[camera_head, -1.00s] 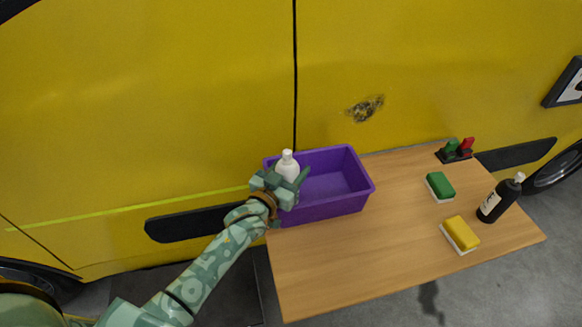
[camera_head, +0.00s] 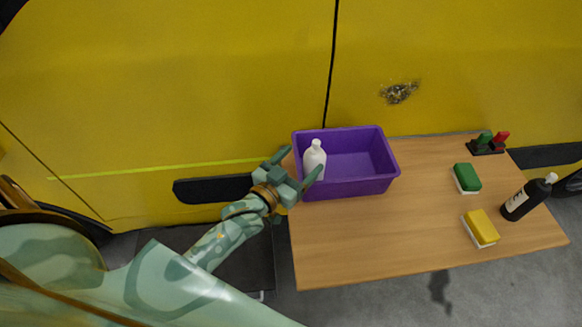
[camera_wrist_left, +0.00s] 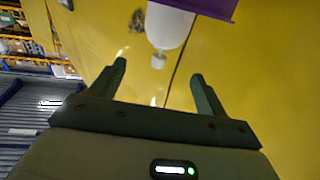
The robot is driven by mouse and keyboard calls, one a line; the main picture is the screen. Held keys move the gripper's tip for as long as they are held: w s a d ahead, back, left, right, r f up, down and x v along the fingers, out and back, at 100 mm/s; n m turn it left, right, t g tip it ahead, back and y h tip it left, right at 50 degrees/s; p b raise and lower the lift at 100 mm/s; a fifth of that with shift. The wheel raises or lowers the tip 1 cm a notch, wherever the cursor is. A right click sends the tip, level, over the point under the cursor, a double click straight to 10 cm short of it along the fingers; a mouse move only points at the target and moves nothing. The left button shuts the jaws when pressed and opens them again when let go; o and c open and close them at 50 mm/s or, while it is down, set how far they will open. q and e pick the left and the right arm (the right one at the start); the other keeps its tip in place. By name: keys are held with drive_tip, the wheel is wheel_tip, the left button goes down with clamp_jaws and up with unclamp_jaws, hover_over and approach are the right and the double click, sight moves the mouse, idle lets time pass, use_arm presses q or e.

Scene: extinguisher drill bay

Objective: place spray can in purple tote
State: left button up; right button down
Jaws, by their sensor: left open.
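The spray can, seen as a white bottle with a narrow cap (camera_head: 314,160), stands upright inside the left end of the purple tote (camera_head: 362,188). The tote's wall hides its lower part. My left gripper (camera_head: 300,164) is open and empty, just left of the tote, with its fingers pointing toward the can but apart from it. In the left wrist view the white can (camera_wrist_left: 168,28) shows beyond the open fingers (camera_wrist_left: 158,72), with a piece of the purple tote (camera_wrist_left: 212,8) beside it. My right gripper is in neither view.
The tote stands at the left back of a wooden table (camera_head: 380,235). On the right are a green sponge (camera_head: 467,178), a yellow sponge (camera_head: 481,228), a dark bottle (camera_head: 525,200) and a small holder with green and red pieces (camera_head: 487,146). A yellow vehicle (camera_head: 200,80) stands behind.

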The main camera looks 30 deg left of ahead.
use_arm(q)
drive_tip(key=shift+s+a, duration=0.15)
drive_tip(key=shift+s, duration=0.65)
drive_tip(key=shift+s+a, duration=0.15)
drive_tip(key=shift+s, duration=0.65)
